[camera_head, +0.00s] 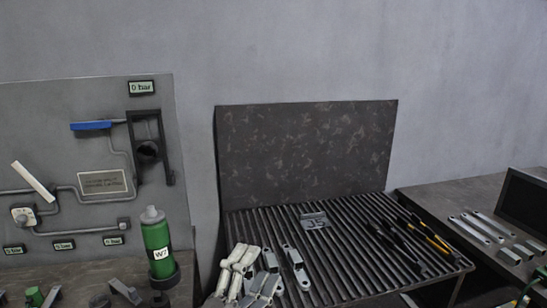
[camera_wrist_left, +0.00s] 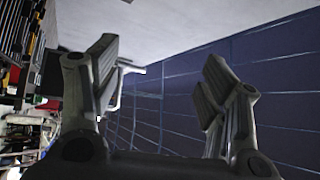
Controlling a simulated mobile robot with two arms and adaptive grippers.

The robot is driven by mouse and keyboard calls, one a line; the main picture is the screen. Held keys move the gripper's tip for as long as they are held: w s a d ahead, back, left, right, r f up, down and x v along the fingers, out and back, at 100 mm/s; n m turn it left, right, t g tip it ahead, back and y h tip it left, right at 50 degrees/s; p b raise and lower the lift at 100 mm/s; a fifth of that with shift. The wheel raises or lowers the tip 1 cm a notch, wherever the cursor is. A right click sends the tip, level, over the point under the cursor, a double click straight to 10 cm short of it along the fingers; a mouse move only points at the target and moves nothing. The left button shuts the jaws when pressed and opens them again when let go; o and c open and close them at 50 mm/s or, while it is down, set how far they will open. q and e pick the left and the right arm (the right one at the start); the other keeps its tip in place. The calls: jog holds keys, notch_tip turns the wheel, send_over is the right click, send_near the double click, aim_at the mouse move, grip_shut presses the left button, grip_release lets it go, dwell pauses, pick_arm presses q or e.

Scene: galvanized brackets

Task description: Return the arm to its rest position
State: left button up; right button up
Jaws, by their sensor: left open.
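My left gripper (camera_head: 264,258) shows at the bottom middle of the head view as pale grey linked fingers, in front of the dark slatted rack (camera_head: 345,235). The fingers are apart and I see nothing held in them. In the left wrist view the two grey fingers of this gripper (camera_wrist_left: 160,85) stand wide apart with an empty gap between them. The rest of the arm is out of the picture. My right gripper does not show in either view.
A green bottle (camera_head: 158,245) stands left, by a grey panel with a blue-handled valve (camera_head: 92,126). Dark and yellow tools (camera_head: 425,232) lie on the rack's right side. Metal bars (camera_head: 470,230) and a dark screen (camera_head: 525,205) are on the right bench. Blue tiled floor (camera_wrist_left: 270,70) shows beyond the fingers.

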pick_arm(q)
jog(key=s+a+f+n+g+y, duration=0.3)
jog(key=a+f+n+y, duration=0.3)
jog(key=f, duration=0.4)
jog(key=s+a+f+n+g+y, duration=0.4)
jog(key=a+f+n+y, duration=0.1)
jog(key=a+f+n, duration=0.4)
jog(key=s+a+f+n+g, duration=0.15)
jog(key=s+f+g, duration=0.35)
jog(key=s, duration=0.5)
jog(key=s+a+f+n+g, duration=0.15)
jog(key=s+f+g, duration=0.25)
jog(key=s+f, duration=0.4)
notch_tip(320, 180, down, 24)
jog(key=s+g, duration=0.1)
jog(key=s, duration=0.1)
jog(key=s+a+f+g, duration=0.1)
jog(key=s+a+f, duration=0.1)
jog(key=s+f, duration=1.4)
jog(key=shift+s+f, duration=0.25)
jog(key=shift+s, duration=0.3)
